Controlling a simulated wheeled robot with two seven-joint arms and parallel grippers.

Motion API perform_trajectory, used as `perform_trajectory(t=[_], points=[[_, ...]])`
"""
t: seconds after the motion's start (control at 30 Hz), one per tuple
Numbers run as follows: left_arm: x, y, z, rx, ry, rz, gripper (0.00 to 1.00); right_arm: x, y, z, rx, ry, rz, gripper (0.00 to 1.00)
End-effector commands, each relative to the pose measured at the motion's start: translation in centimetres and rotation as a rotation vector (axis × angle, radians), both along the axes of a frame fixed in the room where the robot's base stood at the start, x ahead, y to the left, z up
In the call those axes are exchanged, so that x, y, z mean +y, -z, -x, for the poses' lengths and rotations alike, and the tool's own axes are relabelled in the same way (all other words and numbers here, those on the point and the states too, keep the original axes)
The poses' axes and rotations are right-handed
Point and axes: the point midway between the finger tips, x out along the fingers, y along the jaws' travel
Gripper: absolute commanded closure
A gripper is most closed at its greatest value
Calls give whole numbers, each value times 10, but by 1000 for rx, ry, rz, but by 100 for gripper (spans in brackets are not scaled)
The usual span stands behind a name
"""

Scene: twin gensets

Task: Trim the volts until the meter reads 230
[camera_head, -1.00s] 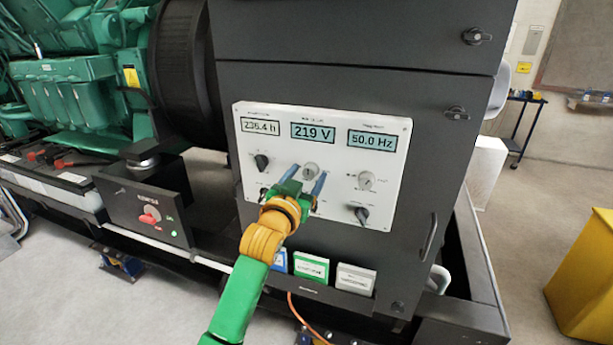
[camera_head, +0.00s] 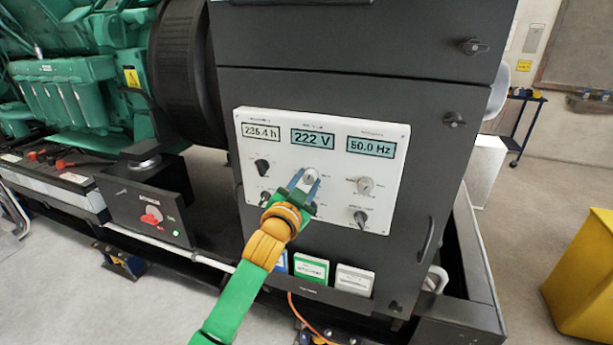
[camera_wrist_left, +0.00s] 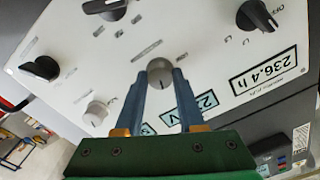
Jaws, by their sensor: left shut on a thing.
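The volts meter (camera_head: 313,139) on the white control panel (camera_head: 238,130) reads 222 V. Below it is a round light-grey trim knob (camera_head: 311,173). My left gripper (camera_head: 305,182) is shut on this knob, one finger on each side. In the left wrist view the knob (camera_wrist_left: 160,72) sits between the two blue fingertips (camera_wrist_left: 161,80), and the volts meter (camera_wrist_left: 205,101) is partly hidden behind a finger. My right gripper does not show.
The panel also has an hours display (camera_head: 261,132), a 50.0 Hz display (camera_head: 371,146), a light knob (camera_head: 364,185) and black selector knobs (camera_head: 262,166) close around. A red switch (camera_head: 152,218) is on a box at left. A yellow bin (camera_head: 585,275) stands at right.

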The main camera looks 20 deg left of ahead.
Motion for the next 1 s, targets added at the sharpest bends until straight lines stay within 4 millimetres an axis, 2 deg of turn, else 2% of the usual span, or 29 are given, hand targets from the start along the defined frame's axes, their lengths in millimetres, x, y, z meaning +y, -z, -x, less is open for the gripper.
perform_trajectory(t=[0.03, 0.4, 1.0], points=[[0, -3, 0, 1, 0, -45, 100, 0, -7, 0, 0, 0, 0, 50], [0, -1, 0, -12, 2, -396, 100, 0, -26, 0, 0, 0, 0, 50], [-1, 1, 0, -30, 2, -911, 100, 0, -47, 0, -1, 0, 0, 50]])
